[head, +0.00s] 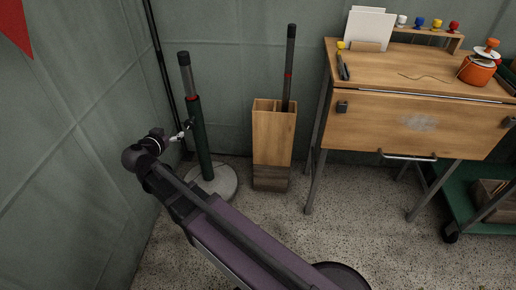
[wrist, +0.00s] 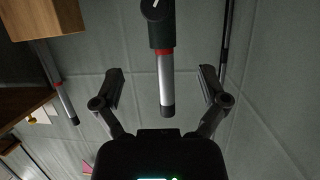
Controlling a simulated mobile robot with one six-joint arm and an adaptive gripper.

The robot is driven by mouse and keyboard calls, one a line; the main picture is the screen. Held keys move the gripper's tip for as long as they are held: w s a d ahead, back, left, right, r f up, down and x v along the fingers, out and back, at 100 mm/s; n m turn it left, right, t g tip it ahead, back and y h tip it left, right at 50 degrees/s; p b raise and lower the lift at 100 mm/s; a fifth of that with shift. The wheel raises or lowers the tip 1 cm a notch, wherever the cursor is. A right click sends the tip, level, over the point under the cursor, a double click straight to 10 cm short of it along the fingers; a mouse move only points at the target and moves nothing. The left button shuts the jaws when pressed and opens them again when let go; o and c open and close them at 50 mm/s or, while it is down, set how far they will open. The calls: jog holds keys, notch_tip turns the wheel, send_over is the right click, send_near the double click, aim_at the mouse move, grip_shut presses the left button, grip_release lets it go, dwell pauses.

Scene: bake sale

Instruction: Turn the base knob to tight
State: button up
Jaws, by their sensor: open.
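A dark green pole (head: 201,140) with a red ring, a grey upper tube and a black tip stands upright in a round pale base (head: 222,184) near the wall corner. In the wrist view the pole appears upside down, its grey tube (wrist: 166,85) lying between my fingers in the picture. A round black knob with a white mark (wrist: 152,10) shows at the top edge, partly cut off; its setting cannot be read. My gripper (head: 186,131) is beside the pole at mid height. It is open and empty in the wrist view (wrist: 161,78); contact with the pole cannot be told.
A wooden box (head: 273,140) holding another pole (head: 289,70) stands to the right. Beyond it is a wooden table (head: 430,75) with cards, colored knobs and an orange pot (head: 478,70). A dark thin upright pole (head: 160,65) stands by the left wall.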

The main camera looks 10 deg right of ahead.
jog(key=shift+w+d+r+n+t+y+p, duration=0.65)
jog(key=shift+w+r+n+t+y+p, duration=1.7)
jog(key=shift+r+y, duration=2.9)
jog(key=s+d+f+g+h+p, duration=0.1)
jog(key=s+d+f+g, duration=0.3)
jog(key=d, duration=0.4)
jog(key=s+d+f+n+g+h+p, duration=0.1)
jog(key=s+d+f+g+p, duration=0.2)
jog(key=s+d+g, duration=0.4)
jog(key=s+d+f+g+h+p, duration=0.1)
jog(key=s+d+f+g+p, duration=0.1)
jog(key=s+d+f+g, duration=0.2)
jog(key=shift+s+d+f+g+h, duration=0.5)
jog(key=shift+s+d, duration=1.05)
jog(key=shift+d, duration=1.4)
jog(key=shift+r+n, duration=0.15)
jog(key=shift+n, duration=0.1)
